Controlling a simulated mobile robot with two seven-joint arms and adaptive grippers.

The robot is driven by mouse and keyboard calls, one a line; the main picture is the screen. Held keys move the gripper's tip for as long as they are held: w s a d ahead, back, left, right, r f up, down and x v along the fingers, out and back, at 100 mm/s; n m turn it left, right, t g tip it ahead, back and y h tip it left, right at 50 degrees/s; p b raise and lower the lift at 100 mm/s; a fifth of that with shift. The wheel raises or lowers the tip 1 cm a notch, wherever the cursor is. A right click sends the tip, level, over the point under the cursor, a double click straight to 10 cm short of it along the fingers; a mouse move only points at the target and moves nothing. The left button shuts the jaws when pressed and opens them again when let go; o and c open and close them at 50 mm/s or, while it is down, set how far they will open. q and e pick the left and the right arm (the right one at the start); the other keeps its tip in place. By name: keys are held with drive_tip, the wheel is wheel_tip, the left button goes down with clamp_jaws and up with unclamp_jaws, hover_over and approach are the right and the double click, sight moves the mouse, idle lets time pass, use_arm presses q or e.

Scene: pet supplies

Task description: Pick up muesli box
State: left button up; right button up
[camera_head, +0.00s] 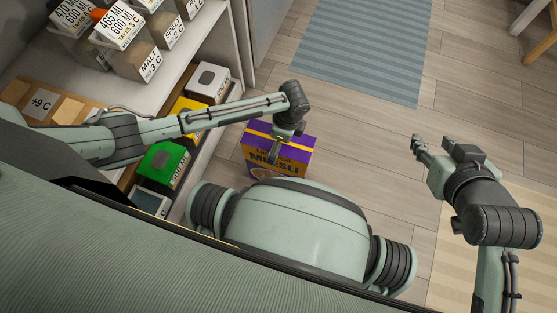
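The muesli box (294,157) is purple and yellow with "MUESLI" printed on its face. It shows near the middle of the head view, beyond my body and beside the shelf, and its lower part is hidden. My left arm comes in from the left over the shelf, and my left gripper (278,147) points down at the top of the box, overlapping it in the picture. I cannot tell whether its fingers are closed on the box. My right gripper (431,147) is to the right, over the floor, apart from the box, with its fingers spread and nothing between them.
A shelf unit (185,60) at left holds several labelled packages above and boxes below, including a green one (163,163) and a white one (208,83). A blue-grey rug (365,50) lies on the wood floor. Furniture legs (530,18) show top right. The floor between is clear.

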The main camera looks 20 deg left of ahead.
use_arm(q)
drive_tip(key=c, duration=2)
drive_tip(key=shift+o, duration=0.2)
